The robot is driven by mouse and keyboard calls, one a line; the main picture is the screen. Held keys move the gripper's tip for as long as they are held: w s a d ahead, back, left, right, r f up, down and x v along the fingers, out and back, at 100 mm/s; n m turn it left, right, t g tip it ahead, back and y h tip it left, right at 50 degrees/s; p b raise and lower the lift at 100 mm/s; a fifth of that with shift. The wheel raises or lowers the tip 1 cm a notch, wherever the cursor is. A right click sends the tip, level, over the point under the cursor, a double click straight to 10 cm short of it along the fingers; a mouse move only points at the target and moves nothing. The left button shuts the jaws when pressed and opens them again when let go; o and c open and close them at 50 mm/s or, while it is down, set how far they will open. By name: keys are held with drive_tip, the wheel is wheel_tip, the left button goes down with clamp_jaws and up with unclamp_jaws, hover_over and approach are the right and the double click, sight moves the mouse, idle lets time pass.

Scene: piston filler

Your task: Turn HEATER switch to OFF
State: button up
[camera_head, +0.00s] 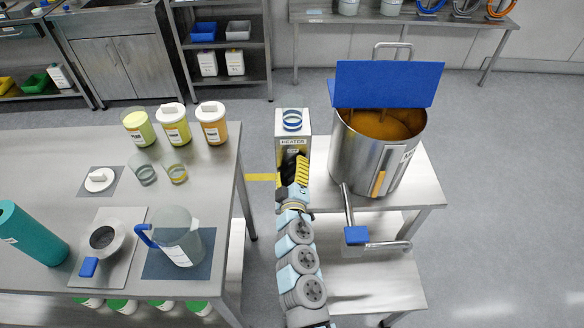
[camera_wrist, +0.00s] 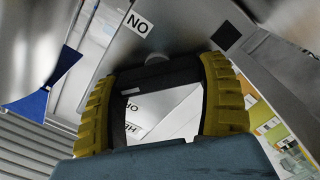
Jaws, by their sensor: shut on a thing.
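The heater box (camera_head: 297,125) is a grey metal unit with a HEATER label (camera_head: 292,142), left of the steel vessel. My gripper (camera_head: 292,165) is at its front, below the label, and hides most of the switch. In the wrist view my gripper's yellow fingers (camera_wrist: 158,75) stand on either side of a dark bar, which looks like the HEATER switch (camera_wrist: 158,76). They are shut on it. An ON label (camera_wrist: 138,24) shows beyond the bar. The OFF label (camera_wrist: 131,106) shows through the gap on the near side. The switch's exact position is hard to tell.
The steel vessel (camera_head: 362,150) with a blue panel (camera_head: 388,84) stands close right of the heater box on a metal cart (camera_head: 420,185). A pipe with a blue handle (camera_head: 356,235) projects at its front. A table (camera_head: 50,165) with jars and a jug is left.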

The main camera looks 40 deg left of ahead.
drive_tip(key=n, duration=0.4)
drive_tip(key=shift+s+a+n, duration=0.1)
drive_tip(key=shift+n, duration=0.2)
drive_tip(key=shift+f+n+b, duration=0.1)
drive_tip(key=shift+n+b, duration=0.2)
drive_tip(key=shift+n, duration=1.2)
drive_tip(key=o, duration=1.1)
drive_tip(key=shift+f, duration=0.1)
drive_tip(key=shift+s+d, duration=0.35)
drive_tip(key=shift+d, duration=0.2)
drive_tip(key=v, duration=1)
drive_tip(key=shift+s+d, duration=0.2)
drive_tip(key=shift+s, duration=0.15)
